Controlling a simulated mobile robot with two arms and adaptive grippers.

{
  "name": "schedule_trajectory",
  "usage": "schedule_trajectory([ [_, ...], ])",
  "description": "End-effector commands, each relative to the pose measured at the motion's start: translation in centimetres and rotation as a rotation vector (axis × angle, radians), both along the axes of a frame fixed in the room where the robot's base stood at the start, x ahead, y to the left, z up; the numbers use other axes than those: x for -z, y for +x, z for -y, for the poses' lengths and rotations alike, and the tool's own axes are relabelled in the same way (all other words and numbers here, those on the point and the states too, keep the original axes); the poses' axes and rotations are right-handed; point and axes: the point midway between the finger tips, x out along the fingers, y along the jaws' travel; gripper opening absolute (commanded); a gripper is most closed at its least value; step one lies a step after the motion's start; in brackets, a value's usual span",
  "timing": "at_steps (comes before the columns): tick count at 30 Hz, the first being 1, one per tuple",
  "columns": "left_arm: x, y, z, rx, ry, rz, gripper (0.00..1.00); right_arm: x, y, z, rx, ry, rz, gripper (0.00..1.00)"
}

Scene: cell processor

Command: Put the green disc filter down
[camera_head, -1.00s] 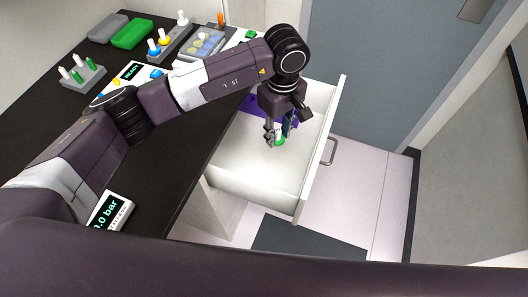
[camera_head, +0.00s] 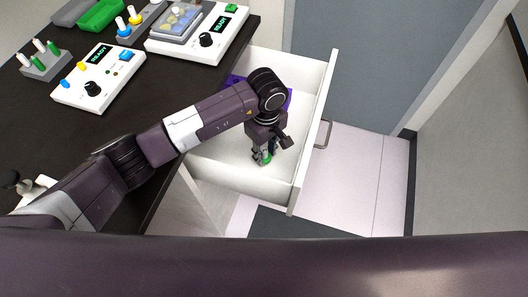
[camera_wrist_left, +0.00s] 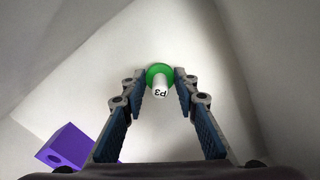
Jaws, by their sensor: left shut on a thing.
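The green disc filter (camera_head: 266,158) is a small green disc with a white stub marked "P3". In the left wrist view the filter (camera_wrist_left: 158,74) sits between the fingertips. My left gripper (camera_head: 262,156) is shut on it, pointing down inside the open white drawer (camera_head: 222,172), towards its near end. It also shows in the left wrist view (camera_wrist_left: 160,80). I cannot tell whether the filter touches the drawer floor. My right gripper is not in view.
A purple block (camera_wrist_left: 68,146) lies in the drawer, partly hidden by my arm in the head view. The drawer's front panel (camera_head: 314,130) and near wall (camera_head: 240,183) stand close around the gripper. White control boxes (camera_head: 100,78) and racks stand on the black bench (camera_head: 60,130).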

Motion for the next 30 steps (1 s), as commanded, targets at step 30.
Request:
schedule_trajectory([
  [30, -0.01, -0.08, 0.07, 0.001, -0.001, 0.000, 0.45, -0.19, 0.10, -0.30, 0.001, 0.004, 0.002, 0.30],
])
